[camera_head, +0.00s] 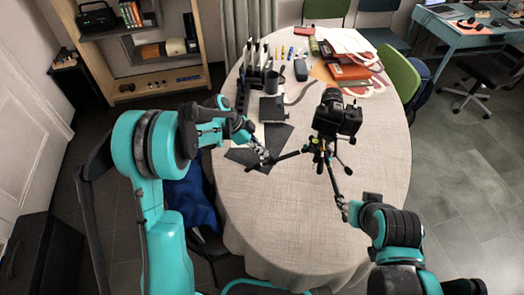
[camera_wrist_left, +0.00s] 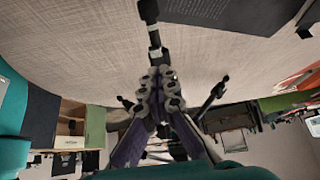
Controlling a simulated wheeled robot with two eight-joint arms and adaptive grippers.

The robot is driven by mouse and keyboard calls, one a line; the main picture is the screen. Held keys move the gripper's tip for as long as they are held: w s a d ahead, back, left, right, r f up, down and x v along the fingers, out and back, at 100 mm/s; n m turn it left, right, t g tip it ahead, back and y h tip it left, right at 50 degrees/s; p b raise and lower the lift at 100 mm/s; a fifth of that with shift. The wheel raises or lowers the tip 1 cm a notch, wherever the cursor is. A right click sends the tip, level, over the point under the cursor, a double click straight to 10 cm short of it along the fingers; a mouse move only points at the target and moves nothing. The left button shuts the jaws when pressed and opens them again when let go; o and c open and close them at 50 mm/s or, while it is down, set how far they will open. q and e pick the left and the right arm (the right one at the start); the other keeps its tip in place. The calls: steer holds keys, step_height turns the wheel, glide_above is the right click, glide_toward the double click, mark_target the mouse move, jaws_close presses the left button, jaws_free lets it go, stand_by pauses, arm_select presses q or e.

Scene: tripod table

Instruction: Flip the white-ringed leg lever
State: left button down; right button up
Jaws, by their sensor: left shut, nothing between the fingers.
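A black tripod (camera_head: 318,150) with a camera (camera_head: 337,117) on top stands on the table, its legs spread. My left gripper (camera_head: 264,157) is by the end of the tripod's left leg (camera_head: 288,155). In the left wrist view its fingertips (camera_wrist_left: 160,88) are together with nothing between them, and a black tripod leg (camera_wrist_left: 151,14) runs up behind them. A pale band (camera_wrist_left: 154,37) shows on that leg; I cannot tell if it is the white ring of the lever. My right gripper (camera_head: 346,208) is at the lower end of the front leg (camera_head: 334,180); its fingers are too small to read.
The round table (camera_head: 300,225) has a pale cloth and is clear at the front. Dark sheets (camera_head: 276,135) lie near my left gripper. A black holder (camera_head: 272,108), pens and red books (camera_head: 350,72) fill the back. A chair with blue cloth (camera_head: 190,197) stands at left.

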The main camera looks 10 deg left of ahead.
arm_select(q)
steer(key=shift+d+r, duration=0.15)
steer(key=shift+d, duration=0.05)
steer(key=shift+d+r, duration=0.15)
steer(key=c, duration=2)
jaws_free()
steer(key=shift+r, duration=0.1)
steer(key=p+v, duration=0.3)
steer(key=v, duration=0.2)
steer(key=shift+a+r, duration=0.25)
steer(key=shift+r, duration=0.05)
